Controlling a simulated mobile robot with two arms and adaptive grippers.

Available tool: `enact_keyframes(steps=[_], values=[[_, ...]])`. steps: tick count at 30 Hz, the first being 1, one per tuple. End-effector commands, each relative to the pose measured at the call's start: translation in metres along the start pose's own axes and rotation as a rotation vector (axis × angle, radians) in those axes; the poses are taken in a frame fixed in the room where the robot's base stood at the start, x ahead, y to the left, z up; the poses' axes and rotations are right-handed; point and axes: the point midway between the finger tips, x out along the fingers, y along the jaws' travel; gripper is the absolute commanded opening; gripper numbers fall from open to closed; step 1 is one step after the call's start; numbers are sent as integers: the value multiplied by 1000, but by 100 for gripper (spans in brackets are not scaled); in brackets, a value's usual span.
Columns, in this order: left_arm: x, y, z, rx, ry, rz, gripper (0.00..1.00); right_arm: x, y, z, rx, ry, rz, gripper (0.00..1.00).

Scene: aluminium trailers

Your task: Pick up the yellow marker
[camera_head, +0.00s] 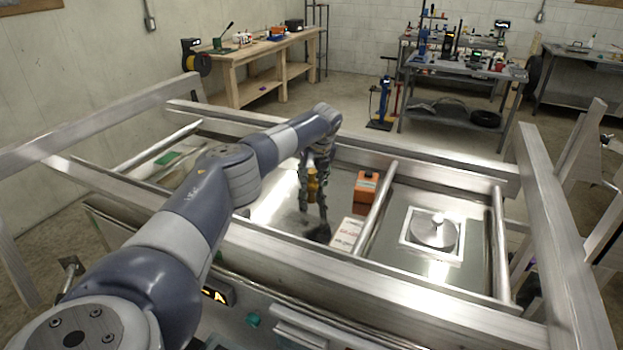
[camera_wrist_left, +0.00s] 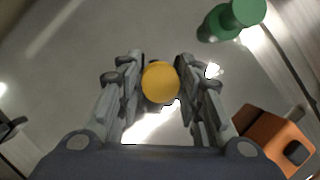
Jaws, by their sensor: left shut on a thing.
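The yellow marker (camera_head: 313,186) is seen nearly end-on as a round yellow top in the left wrist view (camera_wrist_left: 160,82). It stands between the fingers of my left gripper (camera_head: 313,204), which points down inside the middle bay of the metal frame. The left wrist view shows a finger of the left gripper (camera_wrist_left: 161,62) on each side of the marker, shut on it. The marker's lower part is hidden, so I cannot tell if it touches the surface below. My right gripper is not in view.
An orange box (camera_head: 366,193) and a white printed box (camera_head: 346,233) lie right of the gripper. A green cylindrical thing (camera_wrist_left: 240,14) shows in the wrist view. Metal rails (camera_head: 376,208) border the bay. A round metal fixture (camera_head: 434,230) sits in the right bay.

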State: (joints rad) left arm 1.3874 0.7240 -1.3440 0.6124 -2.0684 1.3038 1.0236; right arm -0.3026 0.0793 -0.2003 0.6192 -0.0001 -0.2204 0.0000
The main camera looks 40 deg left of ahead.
Motion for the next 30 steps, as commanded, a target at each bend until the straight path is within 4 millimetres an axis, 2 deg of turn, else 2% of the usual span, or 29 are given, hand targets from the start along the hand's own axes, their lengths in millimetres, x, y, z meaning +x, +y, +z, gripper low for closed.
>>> enact_keyframes(steps=[5,10,17,30], values=[[-8,-1,4,-1,-2,-3,10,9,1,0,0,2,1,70],[-31,0,12,0,-2,-4,10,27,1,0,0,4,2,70],[-40,17,-7,3,-1,-1,10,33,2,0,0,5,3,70],[-69,61,-62,1,-1,-2,10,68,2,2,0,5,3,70]])
